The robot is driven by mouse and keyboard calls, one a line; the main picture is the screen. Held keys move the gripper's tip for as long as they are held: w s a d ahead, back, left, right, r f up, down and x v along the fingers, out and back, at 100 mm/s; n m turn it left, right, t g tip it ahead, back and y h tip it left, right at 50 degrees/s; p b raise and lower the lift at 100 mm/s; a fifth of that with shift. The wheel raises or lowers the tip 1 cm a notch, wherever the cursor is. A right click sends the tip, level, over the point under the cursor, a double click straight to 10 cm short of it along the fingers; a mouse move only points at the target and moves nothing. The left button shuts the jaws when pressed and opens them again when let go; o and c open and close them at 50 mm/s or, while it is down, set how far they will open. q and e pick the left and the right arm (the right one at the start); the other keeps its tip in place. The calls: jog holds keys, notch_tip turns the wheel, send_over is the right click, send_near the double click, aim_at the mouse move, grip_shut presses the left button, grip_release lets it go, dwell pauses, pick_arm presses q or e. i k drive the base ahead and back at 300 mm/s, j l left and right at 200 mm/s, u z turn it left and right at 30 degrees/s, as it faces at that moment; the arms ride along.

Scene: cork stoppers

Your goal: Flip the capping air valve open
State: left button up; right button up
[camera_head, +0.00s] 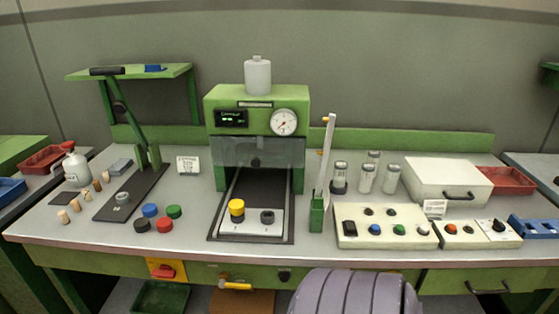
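A small valve with a yellow lever handle (235,285) is mounted on the green front panel below the table edge, left of the picture's centre. Its lever lies roughly level, pointing right. No label is readable on it, so I cannot tell for certain that it is the capping air valve. The green capping machine (257,103) stands above it on the table, with a round gauge (284,122) and a small lit display (231,118). Neither of my grippers is in view.
A red knob (167,271) on a yellow plate sits left of the valve, and a dark knob (285,276) sits right of it. A grey ribbed shape (352,294), probably part of my own body, covers the bottom centre right. Corks, colored caps and a control box (385,238) occupy the table.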

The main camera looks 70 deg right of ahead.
aim_at(222, 284)
jog(key=z, duration=1.75)
